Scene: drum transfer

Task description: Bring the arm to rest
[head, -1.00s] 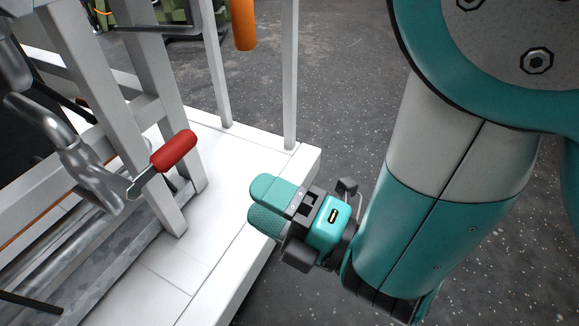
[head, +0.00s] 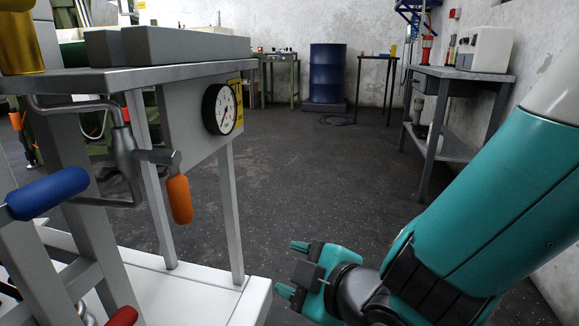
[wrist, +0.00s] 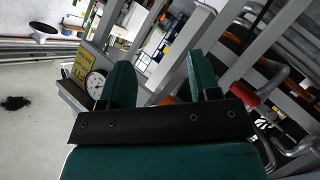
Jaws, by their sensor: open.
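My gripper (head: 292,268) is low in the head view, beside the right edge of the white platform. Its two teal fingers are apart with nothing between them. In the wrist view my gripper (wrist: 160,82) also shows its fingers spread and empty. The teal and grey arm reaches in from the right side of the head view. The gripper touches nothing that I can see.
The platform (head: 190,297) carries a frame with a blue handle (head: 48,193), an orange handle (head: 180,200), a red handle (head: 123,316) and a dial gauge (head: 219,109). A blue drum (head: 328,75) stands far back. A grey bench (head: 455,75) is at right. Open floor (head: 320,185) lies between.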

